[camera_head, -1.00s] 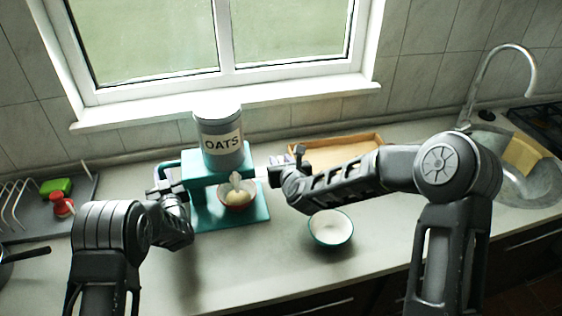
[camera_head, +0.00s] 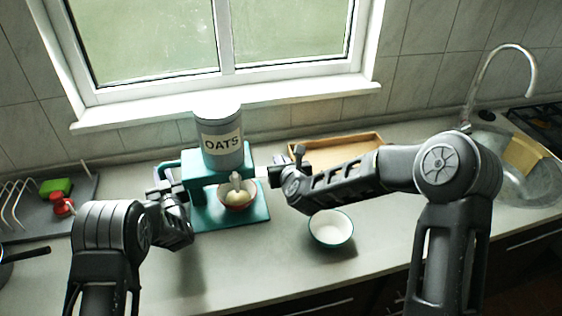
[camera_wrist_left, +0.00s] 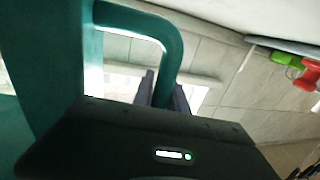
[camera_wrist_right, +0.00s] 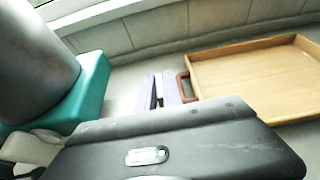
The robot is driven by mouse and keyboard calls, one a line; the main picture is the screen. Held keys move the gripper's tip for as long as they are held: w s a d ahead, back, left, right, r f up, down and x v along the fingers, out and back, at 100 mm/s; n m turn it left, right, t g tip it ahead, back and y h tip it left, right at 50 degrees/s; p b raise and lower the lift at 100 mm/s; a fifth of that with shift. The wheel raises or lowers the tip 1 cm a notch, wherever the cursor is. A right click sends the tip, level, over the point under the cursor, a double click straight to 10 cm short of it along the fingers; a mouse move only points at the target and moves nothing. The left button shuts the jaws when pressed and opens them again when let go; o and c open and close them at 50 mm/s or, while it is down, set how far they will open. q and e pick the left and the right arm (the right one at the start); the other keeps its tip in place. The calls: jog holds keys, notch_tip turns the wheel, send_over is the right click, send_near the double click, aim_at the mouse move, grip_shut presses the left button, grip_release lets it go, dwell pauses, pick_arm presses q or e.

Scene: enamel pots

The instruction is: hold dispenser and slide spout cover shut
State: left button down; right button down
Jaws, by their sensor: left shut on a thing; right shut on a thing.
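The dispenser (camera_head: 195,176) is a teal stand with a grey canister (camera_head: 223,150) labelled OATS on top. A small grey spout (camera_head: 236,181) points down over a red bowl (camera_head: 238,202) holding pale contents. My left gripper (camera_head: 160,190) is shut around the dispenser's teal side handle (camera_wrist_left: 172,50), seen between its fingers in the left wrist view. My right gripper (camera_head: 276,172) is shut at the dispenser's right side.
A second bowl (camera_head: 331,230), teal-rimmed with pale contents, stands below my right forearm. A wooden tray (camera_head: 340,150) lies behind it. A sink (camera_head: 520,185) is at the right; a dish rack (camera_head: 20,200) and green sponge (camera_head: 55,187) are at the left. The front counter is mostly clear.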

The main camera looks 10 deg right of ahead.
aim_at(265, 171)
dwell(0.6)
jog(key=shift+a, duration=2.3)
pick_arm(q)
jog(key=shift+d, duration=0.1)
pick_arm(e)
jog(key=c, duration=1.5)
grip_release()
jog(key=v, duration=1.2)
jog(key=shift+r, duration=0.1)
pick_arm(q)
jog(key=c, duration=1.3)
grip_release()
